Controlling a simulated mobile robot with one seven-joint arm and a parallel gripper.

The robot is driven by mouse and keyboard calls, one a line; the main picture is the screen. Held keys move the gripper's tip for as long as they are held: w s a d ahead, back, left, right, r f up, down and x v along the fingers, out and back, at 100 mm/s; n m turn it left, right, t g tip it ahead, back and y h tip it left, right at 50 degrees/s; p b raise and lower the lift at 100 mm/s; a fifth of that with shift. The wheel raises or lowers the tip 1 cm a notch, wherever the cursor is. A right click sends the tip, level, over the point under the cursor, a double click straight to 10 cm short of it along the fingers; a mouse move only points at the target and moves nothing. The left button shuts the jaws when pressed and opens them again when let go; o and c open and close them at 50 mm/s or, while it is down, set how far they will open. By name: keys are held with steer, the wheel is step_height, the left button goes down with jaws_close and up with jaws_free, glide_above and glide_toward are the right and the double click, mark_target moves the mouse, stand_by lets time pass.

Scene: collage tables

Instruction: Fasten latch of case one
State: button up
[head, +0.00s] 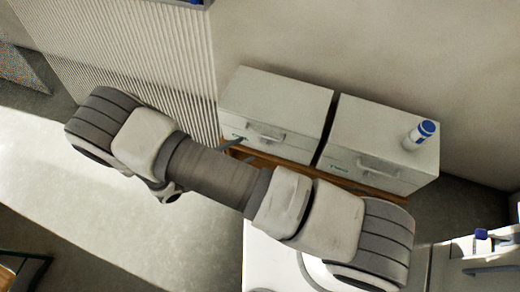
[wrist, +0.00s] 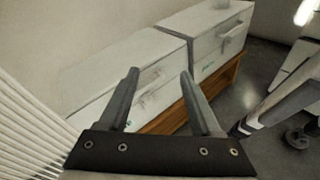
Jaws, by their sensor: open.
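Each has a front handle, the left handle (head: 266,134) and the right handle (head: 380,170). No latch can be made out clearly. In the wrist view the nearer case (wrist: 115,68) lies beyond my gripper (wrist: 158,73), whose two fingers are apart and empty in front of its face. The farther case (wrist: 215,30) is to the right. In the head view my arm hides most of the gripper.
A white bottle with a blue cap (head: 420,134) stands on the right case. The cases rest on a wooden bench (wrist: 165,122). A ribbed white panel (head: 130,70) is left of the cases, and a wall is behind them. Open floor (head: 100,210) lies at the left front.

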mark_target(263, 144)
steer(key=s+f+n+t+y+b, duration=0.25)
steer(key=f+n+t, duration=0.2)
steer(key=f, duration=0.45)
steer(key=s+f+n+t+y+b, duration=0.2)
steer(key=s+f+n+t+y, duration=0.15)
steer(key=f+n, duration=0.45)
steer(key=w+d, duration=0.2)
steer(key=w, duration=0.3)
steer(key=w+d+f+m+b, duration=0.1)
steer(key=w+d, duration=0.1)
steer(key=w, duration=0.4)
steer(key=w+d+m+b, duration=0.1)
steer(key=w+d, duration=0.1)
steer(key=w, duration=0.4)
steer(key=shift+w+f, duration=0.1)
steer(key=shift+f, duration=0.2)
steer(key=shift+c, duration=0.2)
jaws_close()
